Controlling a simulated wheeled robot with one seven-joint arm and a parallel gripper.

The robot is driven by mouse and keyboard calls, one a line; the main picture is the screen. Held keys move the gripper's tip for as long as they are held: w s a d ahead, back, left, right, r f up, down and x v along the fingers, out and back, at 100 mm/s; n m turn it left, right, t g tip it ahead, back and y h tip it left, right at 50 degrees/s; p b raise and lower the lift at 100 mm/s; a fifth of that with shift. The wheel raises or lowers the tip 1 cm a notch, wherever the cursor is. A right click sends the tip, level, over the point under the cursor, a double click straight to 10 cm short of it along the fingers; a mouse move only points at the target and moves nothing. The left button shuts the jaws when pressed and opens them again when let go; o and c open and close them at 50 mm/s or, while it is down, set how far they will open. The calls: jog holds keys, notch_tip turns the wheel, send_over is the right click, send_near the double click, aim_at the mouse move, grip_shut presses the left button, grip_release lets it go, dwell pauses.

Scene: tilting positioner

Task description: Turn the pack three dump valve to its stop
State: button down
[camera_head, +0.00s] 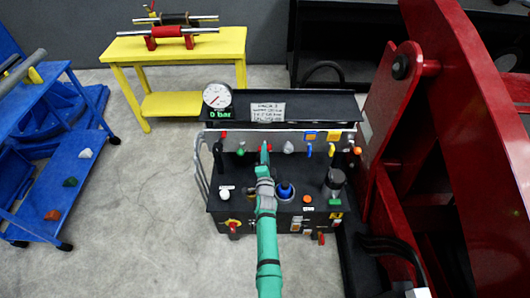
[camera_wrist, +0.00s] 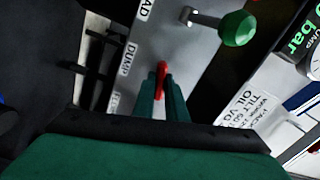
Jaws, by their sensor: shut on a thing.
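In the wrist view, my gripper (camera_wrist: 162,88) is shut on a red handle (camera_wrist: 162,70) on the grey panel, beside a label reading DUMP (camera_wrist: 128,58). The handle points along between the fingers, and its lower part is hidden by them. In the head view, my gripper (camera_head: 265,148) reaches the front panel (camera_head: 310,137) of the black power pack, below a sign (camera_head: 268,112) that seems to read PACK 3. The handle is mostly hidden there. A round gauge (camera_head: 217,96) on top shows 0 bar.
A green knob (camera_wrist: 238,28) sits close to the handle; it shows left of my gripper in the head view (camera_head: 240,151). Other knobs and levers line the panel. A large red machine (camera_head: 470,130) stands right, a blue cart (camera_head: 60,170) left, a yellow bench (camera_head: 180,50) behind.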

jog(key=shift+f+n, duration=0.15)
jog(key=shift+n, duration=7.25)
jog(key=shift+s, duration=0.1)
jog(key=c, duration=1.8)
grip_release()
jog(key=s, duration=1)
jog(key=shift+s, duration=0.4)
